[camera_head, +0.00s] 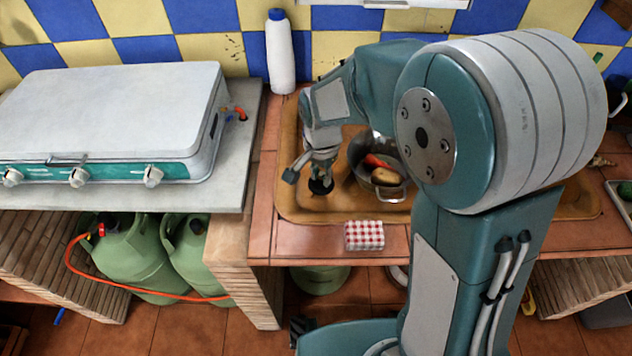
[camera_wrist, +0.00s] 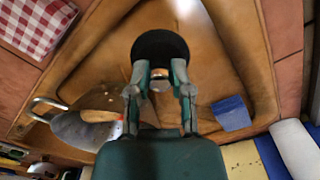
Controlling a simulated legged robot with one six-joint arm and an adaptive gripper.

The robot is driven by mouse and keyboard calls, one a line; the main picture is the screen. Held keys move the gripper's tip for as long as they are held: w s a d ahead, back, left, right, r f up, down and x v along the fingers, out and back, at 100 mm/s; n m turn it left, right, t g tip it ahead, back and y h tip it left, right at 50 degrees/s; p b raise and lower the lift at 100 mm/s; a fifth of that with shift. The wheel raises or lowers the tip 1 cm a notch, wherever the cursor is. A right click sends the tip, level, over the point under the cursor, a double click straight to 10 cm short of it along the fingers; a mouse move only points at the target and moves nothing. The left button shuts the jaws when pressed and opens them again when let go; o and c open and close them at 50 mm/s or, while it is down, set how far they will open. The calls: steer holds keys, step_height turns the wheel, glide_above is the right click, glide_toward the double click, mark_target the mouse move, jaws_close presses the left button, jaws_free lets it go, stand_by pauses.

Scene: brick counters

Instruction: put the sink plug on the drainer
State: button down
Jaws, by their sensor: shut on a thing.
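The sink plug (camera_wrist: 160,46) is a round black disc between the fingertips of my gripper (camera_wrist: 160,78), which is shut on it. In the head view the plug (camera_head: 320,186) is a small dark shape under my gripper (camera_head: 317,172). My gripper points down over the left part of a brown basin-like surface (camera_head: 292,206), which seems to be the sink and drainer unit. My arm hides much of its right side, and I cannot tell where the drainer part begins. Whether the plug touches the surface is unclear.
A metal pot (camera_head: 392,192) with food stands just right of my gripper. A red-checked cloth item (camera_head: 364,235) lies at the counter's front edge. A blue object (camera_wrist: 231,113) lies on the brown surface. A white bottle (camera_head: 281,55) stands behind; a stove (camera_head: 115,110) is left.

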mark_target(316, 184)
steer(key=shift+w+a+f, duration=0.25)
steer(key=shift+w+f, duration=0.05)
steer(key=shift+f, duration=0.2)
steer(key=shift+w+a+f, duration=0.25)
steer(key=shift+f, duration=1.65)
steer(key=shift+f, duration=0.1)
steer(key=c, duration=0.5)
jaws_free()
steer(key=shift+c, duration=0.2)
